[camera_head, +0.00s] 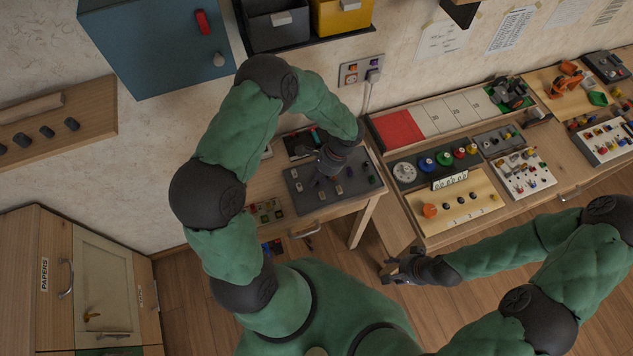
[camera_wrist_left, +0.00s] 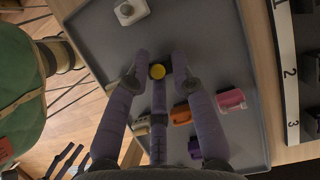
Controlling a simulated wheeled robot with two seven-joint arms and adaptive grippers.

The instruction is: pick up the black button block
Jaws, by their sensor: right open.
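My left gripper (camera_head: 325,170) is over the grey tray (camera_head: 302,205) on the small table. In the left wrist view its purple fingers (camera_wrist_left: 157,68) are spread, with nothing clearly held between them. A round yellow button (camera_wrist_left: 157,71) shows at the tip of the middle finger; the body under it is hidden. I cannot pick out the black button block with certainty; the fingers cover part of the tray. A white block with a grey button (camera_wrist_left: 130,10) sits near the tray's edge. My right gripper (camera_head: 402,268) is open and empty, beside the long workbench.
On the tray are a pink block (camera_wrist_left: 231,100), an orange block (camera_wrist_left: 181,115) and a purple block (camera_wrist_left: 195,148). The long workbench (camera_head: 445,232) with several boards stands to the right. A blue cabinet (camera_head: 150,50) hangs on the wall above left.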

